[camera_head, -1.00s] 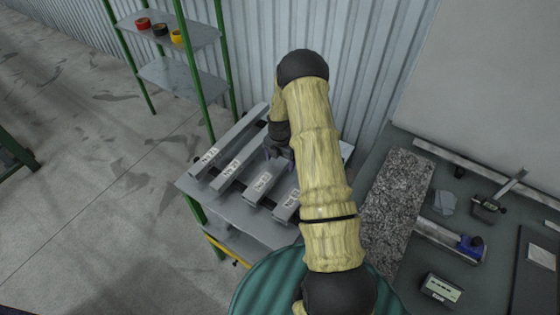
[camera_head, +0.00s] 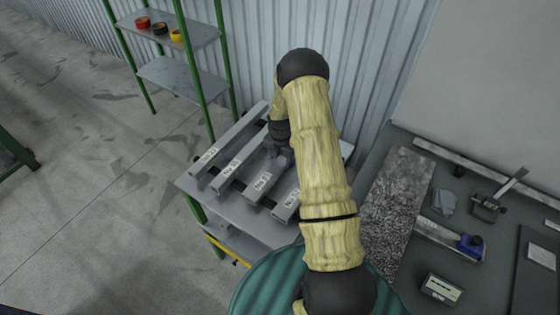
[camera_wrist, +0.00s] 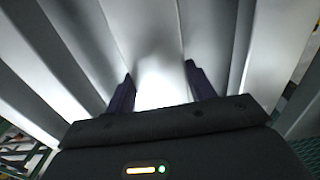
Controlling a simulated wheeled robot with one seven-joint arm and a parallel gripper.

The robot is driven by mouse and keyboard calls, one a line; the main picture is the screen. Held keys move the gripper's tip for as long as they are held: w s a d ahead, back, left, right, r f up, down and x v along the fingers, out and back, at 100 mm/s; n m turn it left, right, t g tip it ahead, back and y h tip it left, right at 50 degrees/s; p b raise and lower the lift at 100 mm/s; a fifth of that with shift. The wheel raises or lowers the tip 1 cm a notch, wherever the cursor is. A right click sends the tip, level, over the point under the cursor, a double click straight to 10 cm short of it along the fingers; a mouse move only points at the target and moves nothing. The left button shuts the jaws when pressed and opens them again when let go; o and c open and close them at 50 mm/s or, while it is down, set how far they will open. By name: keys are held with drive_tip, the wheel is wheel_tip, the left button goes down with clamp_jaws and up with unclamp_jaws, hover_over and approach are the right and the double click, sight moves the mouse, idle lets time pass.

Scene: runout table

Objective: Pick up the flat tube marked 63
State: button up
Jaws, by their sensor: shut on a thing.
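Several grey metal tubes lie side by side on a grey rack top (camera_head: 212,203), each with a white label near its front end. The labels are too small to read surely, so I cannot tell which is marked 63. My gripper (camera_head: 277,155) is down at the third tube from the left (camera_head: 261,184), partly hidden by my arm. In the wrist view, the two dark fingers of my gripper (camera_wrist: 160,78) stand on either side of a bright, glare-lit tube (camera_wrist: 162,94), shut on it. I cannot tell whether it is clear of the rack.
Neighbouring tubes lie close on both sides: the second from the left (camera_head: 232,168) and the rightmost (camera_head: 288,207). A corrugated wall (camera_head: 350,80) stands behind. A green-posted shelf (camera_head: 185,78) with tape rolls is at the back left. A bench with tools (camera_head: 410,270) is at right.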

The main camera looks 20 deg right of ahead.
sight(280, 159)
drive_tip(key=shift+r, duration=0.1)
wheel_tip(280, 159, up, 10)
drive_tip(key=b, duration=0.3)
idle(0.6)
